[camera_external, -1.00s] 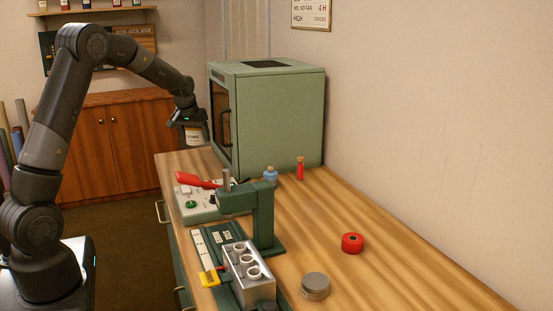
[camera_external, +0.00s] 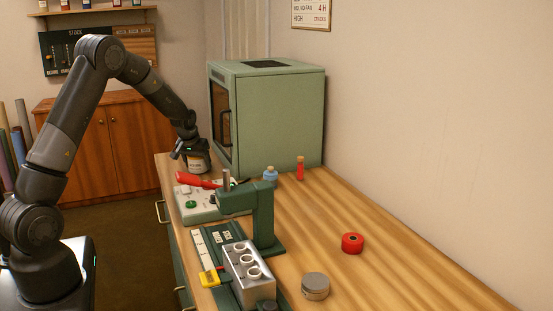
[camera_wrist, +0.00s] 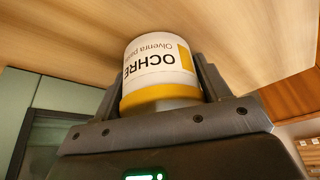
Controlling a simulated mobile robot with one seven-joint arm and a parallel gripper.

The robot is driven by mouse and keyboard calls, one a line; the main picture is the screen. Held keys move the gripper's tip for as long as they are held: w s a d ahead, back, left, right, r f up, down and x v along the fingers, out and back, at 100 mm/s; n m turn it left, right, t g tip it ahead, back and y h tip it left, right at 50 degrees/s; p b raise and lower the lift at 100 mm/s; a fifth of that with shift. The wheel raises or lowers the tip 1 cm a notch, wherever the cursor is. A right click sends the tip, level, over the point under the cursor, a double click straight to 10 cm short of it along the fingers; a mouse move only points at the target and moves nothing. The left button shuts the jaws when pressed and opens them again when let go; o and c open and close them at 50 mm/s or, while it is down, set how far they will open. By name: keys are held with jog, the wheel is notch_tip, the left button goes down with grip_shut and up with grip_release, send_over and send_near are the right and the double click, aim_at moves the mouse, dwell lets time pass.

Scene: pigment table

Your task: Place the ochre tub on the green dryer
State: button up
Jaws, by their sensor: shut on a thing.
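The ochre tub (camera_external: 197,164) is white with a yellow band and an "OCHRE" label. My gripper (camera_external: 192,152) is shut on it, with a finger on each side in the wrist view (camera_wrist: 160,85). The tub is low over the far left end of the table, beside the dryer's front; whether it touches the table I cannot tell. The green dryer (camera_external: 275,115) is a box at the table's far end. Its dark-glazed front faces left and looks shut. Its flat top, well above the tub, has a dark panel and is clear.
A red-handled device (camera_external: 200,205), a green press (camera_external: 262,215) and a metal block with holes (camera_external: 250,280) stand along the table's left side. A blue bottle (camera_external: 270,176) and red bottle (camera_external: 300,168) stand near the dryer. The right of the table is mostly bare.

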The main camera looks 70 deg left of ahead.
jog(key=o, duration=1.2)
jog(key=shift+f, duration=0.15)
jog(key=v, duration=1.2)
jog(key=shift+r, duration=0.2)
